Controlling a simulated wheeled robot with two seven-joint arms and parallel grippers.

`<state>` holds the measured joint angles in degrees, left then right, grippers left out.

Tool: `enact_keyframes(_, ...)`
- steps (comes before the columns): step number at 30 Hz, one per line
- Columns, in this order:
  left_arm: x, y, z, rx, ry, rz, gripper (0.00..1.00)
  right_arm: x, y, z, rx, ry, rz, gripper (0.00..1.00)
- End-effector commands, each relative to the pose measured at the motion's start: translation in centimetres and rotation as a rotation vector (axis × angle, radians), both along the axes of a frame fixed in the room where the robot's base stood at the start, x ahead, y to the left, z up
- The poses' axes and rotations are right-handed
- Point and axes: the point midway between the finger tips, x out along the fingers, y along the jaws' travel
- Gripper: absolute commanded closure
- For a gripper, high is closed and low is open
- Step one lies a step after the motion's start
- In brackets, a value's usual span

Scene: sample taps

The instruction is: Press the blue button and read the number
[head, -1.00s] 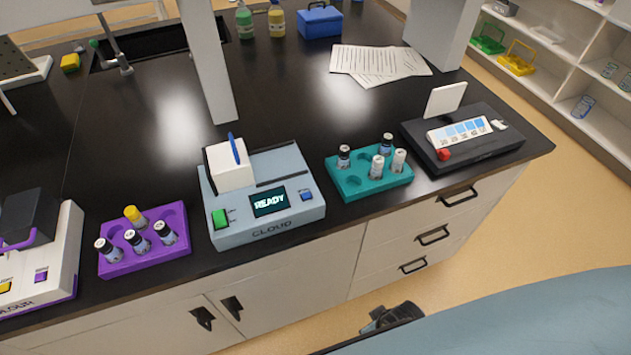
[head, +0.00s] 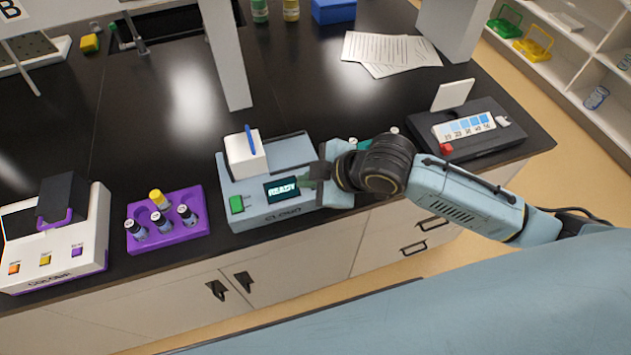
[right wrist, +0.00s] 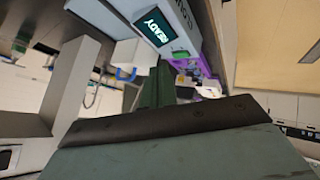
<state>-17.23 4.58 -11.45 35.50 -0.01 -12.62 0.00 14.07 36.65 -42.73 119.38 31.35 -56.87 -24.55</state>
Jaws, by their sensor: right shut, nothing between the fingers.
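The light blue-grey CLOUD machine (head: 245,216) stands near the bench's front edge. Its display (head: 282,189) reads READY; it also shows in the right wrist view (right wrist: 152,28). A green button (head: 236,204) is at its left front. The blue button, right of the display in the earlier view, is hidden behind my right gripper (head: 308,181). That gripper is shut and empty, its fingertips at the right side of the display. I cannot tell whether it touches the button. In the right wrist view its dark fingers (right wrist: 155,88) point toward the machine. My left gripper is not in view.
A purple rack (head: 190,232) with several vials and the COLOUR machine (head: 95,255) stand to the left. A teal rack (head: 364,144) is mostly hidden behind my right arm. A dark case (head: 490,146) sits at the right.

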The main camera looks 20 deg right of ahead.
Motion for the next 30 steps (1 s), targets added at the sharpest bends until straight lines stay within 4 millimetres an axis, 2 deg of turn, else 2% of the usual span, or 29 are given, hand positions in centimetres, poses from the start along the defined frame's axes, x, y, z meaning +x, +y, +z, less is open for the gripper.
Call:
enact_keyframes(1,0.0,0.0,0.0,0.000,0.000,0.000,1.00,1.5,-0.9,0.3,-0.032,-0.035,0.039,1.00)
enact_keyframes(3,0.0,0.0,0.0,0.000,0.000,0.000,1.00,2.8,-1.8,0.5,-0.057,-0.067,0.080,1.00)
enact_keyframes(9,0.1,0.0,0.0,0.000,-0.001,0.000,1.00,5.1,-3.9,1.1,-0.094,-0.117,0.129,1.00)
enact_keyframes(23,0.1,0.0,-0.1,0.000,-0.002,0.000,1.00,5.4,-4.2,1.0,-0.098,-0.123,0.134,1.00)
enact_keyframes(30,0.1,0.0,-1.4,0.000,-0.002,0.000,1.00,5.4,-4.2,-0.1,-0.098,-0.123,0.134,1.00)
